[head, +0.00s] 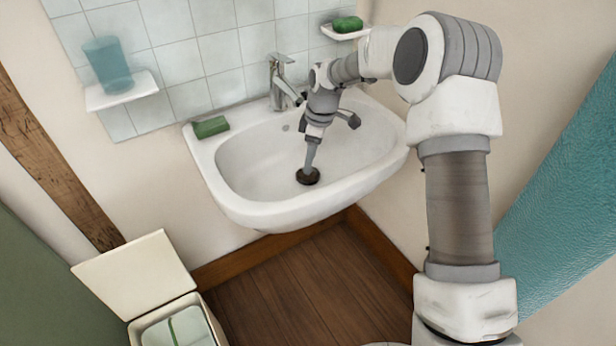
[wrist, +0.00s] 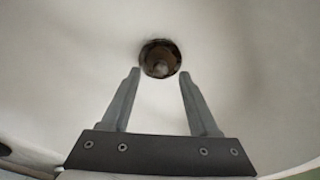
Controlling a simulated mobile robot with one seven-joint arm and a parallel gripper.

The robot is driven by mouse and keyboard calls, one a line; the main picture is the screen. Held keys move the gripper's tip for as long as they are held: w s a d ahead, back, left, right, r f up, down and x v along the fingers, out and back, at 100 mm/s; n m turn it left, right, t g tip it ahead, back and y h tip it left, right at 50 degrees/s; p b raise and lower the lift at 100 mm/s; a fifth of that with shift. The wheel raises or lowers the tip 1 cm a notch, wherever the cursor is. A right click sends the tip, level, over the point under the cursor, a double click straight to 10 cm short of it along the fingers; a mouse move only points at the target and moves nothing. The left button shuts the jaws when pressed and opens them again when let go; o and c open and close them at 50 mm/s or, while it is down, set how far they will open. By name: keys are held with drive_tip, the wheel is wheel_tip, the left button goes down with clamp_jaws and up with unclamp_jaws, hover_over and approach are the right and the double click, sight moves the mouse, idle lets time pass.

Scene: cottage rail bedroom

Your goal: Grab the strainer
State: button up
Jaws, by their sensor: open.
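The strainer (head: 308,176) is a small dark brown round piece at the drain in the bottom of the white sink (head: 240,205). In the wrist view the strainer (wrist: 160,58) shows as a dark ring with a lighter brown middle, just beyond the fingertips. My gripper (head: 309,165) reaches down into the basin, its tips right above or at the strainer in the head view. In the wrist view my gripper (wrist: 160,72) is open, with one finger on each side of the strainer's near edge. Nothing is between the fingers. Whether the fingertips touch the strainer is unclear.
A chrome faucet (head: 279,80) stands behind the basin, close to my arm. A green soap bar (head: 211,127) lies on the sink's left rim. A shelf (head: 121,91) with a blue cup (head: 108,64) is at left. An open-lidded bin (head: 135,274) stands below.

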drive_tip(key=f, duration=0.3)
drive_tip(key=shift+a, duration=0.25)
drive_tip(key=shift+r, duration=0.1)
drive_tip(key=shift+c, duration=0.2)
clamp_jaws()
